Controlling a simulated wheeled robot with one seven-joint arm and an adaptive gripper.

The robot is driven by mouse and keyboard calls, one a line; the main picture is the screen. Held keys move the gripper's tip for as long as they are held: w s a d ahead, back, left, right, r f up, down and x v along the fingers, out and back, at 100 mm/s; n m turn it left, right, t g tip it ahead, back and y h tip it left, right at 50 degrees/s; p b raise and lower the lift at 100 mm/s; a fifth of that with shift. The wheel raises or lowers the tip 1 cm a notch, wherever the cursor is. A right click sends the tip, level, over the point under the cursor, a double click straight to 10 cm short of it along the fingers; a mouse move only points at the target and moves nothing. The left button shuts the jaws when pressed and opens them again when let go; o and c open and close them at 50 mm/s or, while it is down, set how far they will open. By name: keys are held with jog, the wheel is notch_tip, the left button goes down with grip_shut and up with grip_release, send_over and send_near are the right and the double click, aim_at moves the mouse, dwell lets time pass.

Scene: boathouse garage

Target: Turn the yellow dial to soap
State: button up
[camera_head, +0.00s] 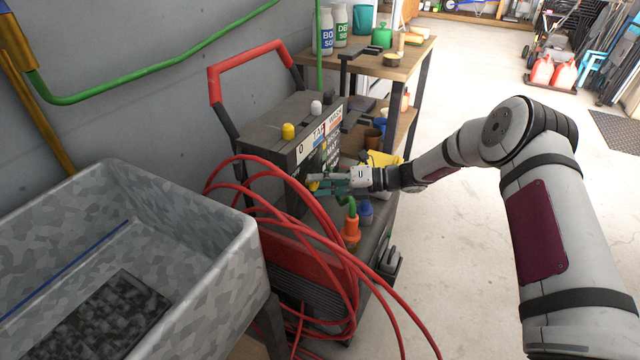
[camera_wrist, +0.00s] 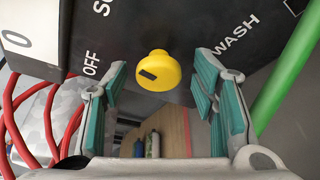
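The yellow dial (camera_wrist: 158,70) is on a black panel (camera_wrist: 135,28) in the wrist view. Its dark mark is on the left side, towards the word OFF. WASH is printed to its right, and a cut-off word beginning "SO" is at the upper left. My gripper (camera_wrist: 160,88) is open, with its two teal-padded fingers on either side of the dial and visible gaps to both. In the head view my gripper (camera_head: 318,184) is at the front of the dark machine (camera_head: 268,150), where the fingers partly hide a small yellow piece.
Red hose (camera_head: 345,262) loops below my gripper. A grey sink (camera_head: 215,268) stands at left, a shelf bench (camera_head: 408,65) behind.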

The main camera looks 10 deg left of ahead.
jog(key=d, duration=0.4)
jog(key=d+r, duration=0.1)
jog(key=d, duration=0.3)
jog(key=d+r, duration=0.1)
jog(key=d, duration=0.2)
jog(key=shift+d+r, duration=0.15)
jog(key=shift+d, duration=0.25)
jog(key=shift+s, duration=0.1)
